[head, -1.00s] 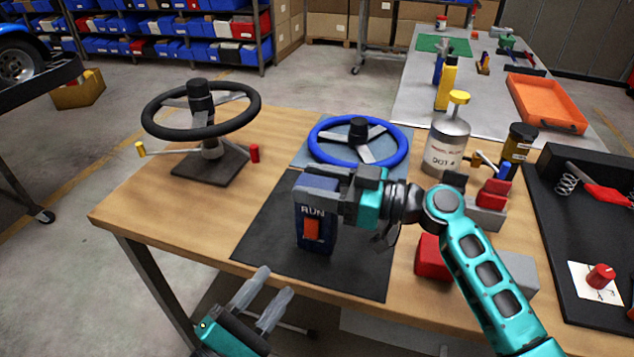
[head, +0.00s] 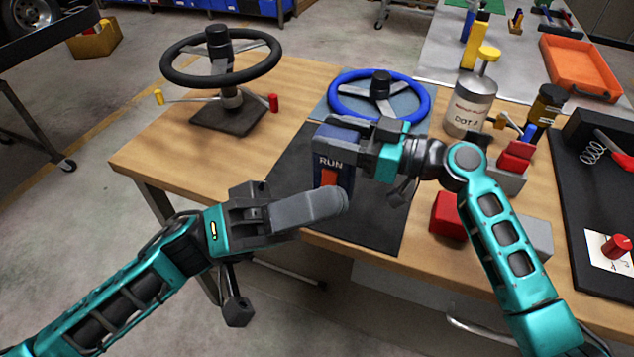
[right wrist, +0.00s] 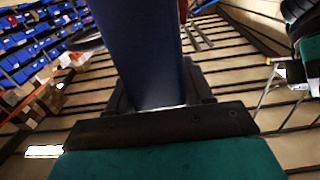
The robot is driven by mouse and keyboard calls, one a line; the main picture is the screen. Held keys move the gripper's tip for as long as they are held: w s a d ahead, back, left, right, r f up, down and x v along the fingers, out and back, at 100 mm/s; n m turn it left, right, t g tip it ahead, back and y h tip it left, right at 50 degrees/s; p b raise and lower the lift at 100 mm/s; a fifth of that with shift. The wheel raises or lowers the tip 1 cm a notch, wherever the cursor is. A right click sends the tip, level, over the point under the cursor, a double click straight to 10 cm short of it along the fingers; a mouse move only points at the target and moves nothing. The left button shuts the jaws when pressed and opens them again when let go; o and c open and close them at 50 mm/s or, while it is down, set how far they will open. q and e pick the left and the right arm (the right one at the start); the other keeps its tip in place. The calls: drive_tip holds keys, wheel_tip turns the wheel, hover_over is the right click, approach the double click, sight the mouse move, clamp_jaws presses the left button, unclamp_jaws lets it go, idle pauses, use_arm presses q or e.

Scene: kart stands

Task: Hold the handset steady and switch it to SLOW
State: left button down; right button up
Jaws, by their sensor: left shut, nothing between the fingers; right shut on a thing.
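The handset (head: 322,165) is a dark blue box standing upright on the dark mat, with "RUN" printed above an orange switch (head: 328,177). My right gripper (head: 345,141) is shut on its upper part from the right. The handset's blue body (right wrist: 148,50) also fills the middle of the right wrist view. My left gripper (head: 340,203) is shut and empty, with its fingertips just in front of the handset's lower part. It hides the lower face and part of the switch; I cannot tell whether it touches. Any SLOW marking is not visible.
A blue steering wheel (head: 424,106) lies behind the handset. A black steering wheel (head: 268,62) stands on a post at the left. A red block (head: 447,216) and a DOT 4 bottle (head: 468,105) are at the right. The wooden table (head: 150,150) is clear at front left.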

use_arm(q)
drive_tip(key=s+f+m+g+y, duration=0.4)
drive_tip(key=m+g+y, duration=0.1)
drive_tip(key=m+y, duration=0.7)
drive_tip(key=w+a+t+y, duration=0.6)
drive_tip(key=w+t, duration=0.4)
drive_tip(key=w, duration=0.2)
drive_tip(key=shift+a+f+m+y, duration=0.3)
drive_tip(key=shift+a+f+y, duration=0.1)
drive_tip(key=shift+a, duration=0.1)
approach(317, 186)
drive_tip(key=s+d+f, duration=0.4)
drive_tip(key=shift+w+d+r, duration=0.1)
drive_tip(key=shift+w+d, duration=0.05)
drive_tip(key=shift+w, duration=0.35)
drive_tip(key=shift+w+d+r, duration=0.1)
drive_tip(key=shift+w+d, duration=0.05)
drive_tip(key=shift+w, duration=0.3)
drive_tip(key=shift+w+d+f, duration=0.15)
drive_tip(key=shift+w+d, duration=0.1)
drive_tip(key=shift+w, duration=0.45)
